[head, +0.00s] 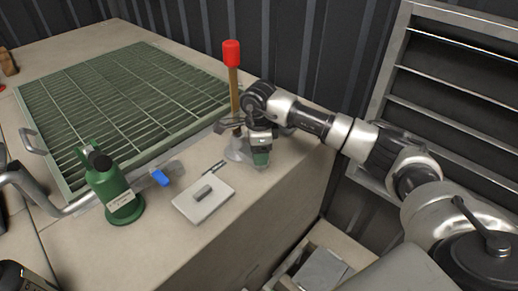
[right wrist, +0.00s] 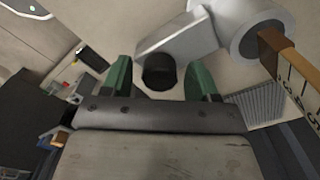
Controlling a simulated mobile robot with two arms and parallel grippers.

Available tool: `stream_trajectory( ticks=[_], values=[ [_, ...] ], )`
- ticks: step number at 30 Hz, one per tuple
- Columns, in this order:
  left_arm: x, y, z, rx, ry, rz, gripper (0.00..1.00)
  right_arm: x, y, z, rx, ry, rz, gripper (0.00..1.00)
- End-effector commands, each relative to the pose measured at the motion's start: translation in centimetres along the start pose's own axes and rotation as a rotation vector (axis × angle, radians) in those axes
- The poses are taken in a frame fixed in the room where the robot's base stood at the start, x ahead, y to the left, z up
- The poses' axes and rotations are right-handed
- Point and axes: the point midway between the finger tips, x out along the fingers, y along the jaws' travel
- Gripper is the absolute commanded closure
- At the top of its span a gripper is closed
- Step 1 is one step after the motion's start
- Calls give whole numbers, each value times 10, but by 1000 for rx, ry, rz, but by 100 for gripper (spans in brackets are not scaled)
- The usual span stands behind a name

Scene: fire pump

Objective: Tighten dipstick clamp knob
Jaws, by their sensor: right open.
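The wooden dipstick (head: 234,92) with a red top stands upright near the bench's back edge. Its marked stick also shows at the right of the right wrist view (right wrist: 287,52). The pale grey clamp (right wrist: 180,42) around the dipstick carries a black knob (right wrist: 158,72). My right gripper (head: 261,157) reaches down beside the dipstick and hides the knob in the head view. In the right wrist view its green fingers (right wrist: 158,70) are open, one on each side of the knob, with gaps to it. I cannot tell the knob's depth between them.
A green bottle-shaped part (head: 114,187), a blue piece (head: 159,177) and a light plate with a grey block (head: 203,199) are on the bench. A green grating (head: 118,105) fills the left. A ribbed wall (head: 290,50) stands close behind; the bench ends at right.

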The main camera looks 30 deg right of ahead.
Motion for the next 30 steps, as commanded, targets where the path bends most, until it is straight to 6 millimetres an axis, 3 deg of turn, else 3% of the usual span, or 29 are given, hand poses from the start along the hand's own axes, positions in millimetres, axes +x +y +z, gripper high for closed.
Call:
stream_trajectory(
  ticks=[4, 13, 30],
  values=[
    [0, 0, 1, -1, -1, 0, 26, 0, 0, 0, 0, 0, 0, 43],
    [0, 1, 6, 0, -10, 1, 26, 0, 0, 0, 0, 0, 1, 89],
    [0, 2, 7, 1, -11, 3, 26, -1, 0, 0, 269, 0, 1, 89]
  ],
)
